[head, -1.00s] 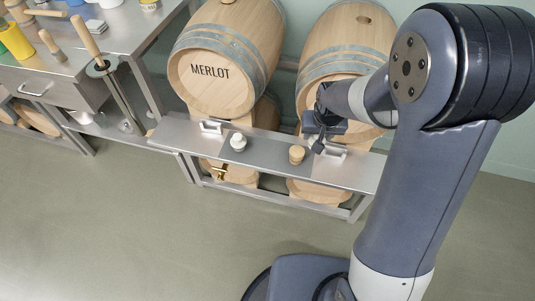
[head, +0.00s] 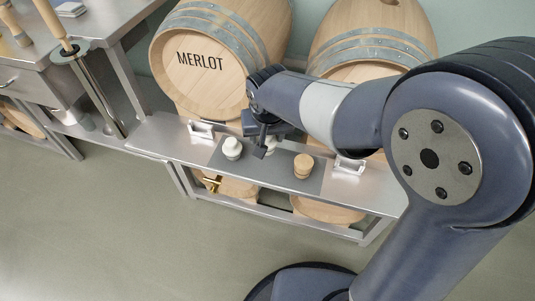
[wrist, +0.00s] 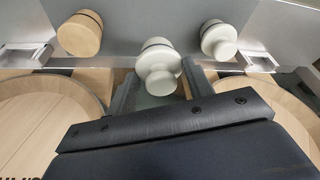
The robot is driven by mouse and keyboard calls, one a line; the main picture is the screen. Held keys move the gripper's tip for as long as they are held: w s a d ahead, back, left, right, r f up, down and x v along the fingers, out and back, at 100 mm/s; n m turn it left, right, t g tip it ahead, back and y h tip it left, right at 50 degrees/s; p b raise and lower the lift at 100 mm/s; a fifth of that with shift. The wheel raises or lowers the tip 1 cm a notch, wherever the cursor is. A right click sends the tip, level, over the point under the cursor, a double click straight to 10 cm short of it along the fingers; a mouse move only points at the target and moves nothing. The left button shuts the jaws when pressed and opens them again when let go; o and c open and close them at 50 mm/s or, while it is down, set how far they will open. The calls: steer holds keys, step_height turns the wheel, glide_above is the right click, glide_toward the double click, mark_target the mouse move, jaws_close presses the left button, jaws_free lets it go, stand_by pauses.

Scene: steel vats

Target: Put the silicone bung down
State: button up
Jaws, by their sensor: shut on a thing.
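My gripper (head: 267,148) is shut on a pale silicone bung (wrist: 158,64), which sits upright between the fingers in the wrist view. In the head view this bung (head: 271,142) is partly hidden by the gripper. It is over the dark grey mat (head: 258,170) on the steel shelf; I cannot tell whether it touches the mat. A second white bung (head: 232,148) stands on the mat to the left, and a cork bung (head: 304,167) stands to the right. In the wrist view the cork (wrist: 80,34) is at left and the second white bung (wrist: 219,40) at right.
The steel shelf (head: 160,135) runs in front of two barrels, the left one a MERLOT barrel (head: 200,65). White brackets (head: 201,129) (head: 349,166) stand at either side of the mat. A brass tap (head: 212,184) is below the shelf. A steel bench (head: 100,40) is at left.

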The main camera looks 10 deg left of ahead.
steer(key=shift+f+b, duration=0.7)
steer(key=shift+f, duration=2.1)
steer(key=shift+f, duration=0.1)
steer(key=shift+f, duration=0.15)
steer(key=o, duration=1.1)
steer(key=p+v, duration=0.3)
steer(key=v, duration=0.9)
steer(key=shift+r, duration=0.25)
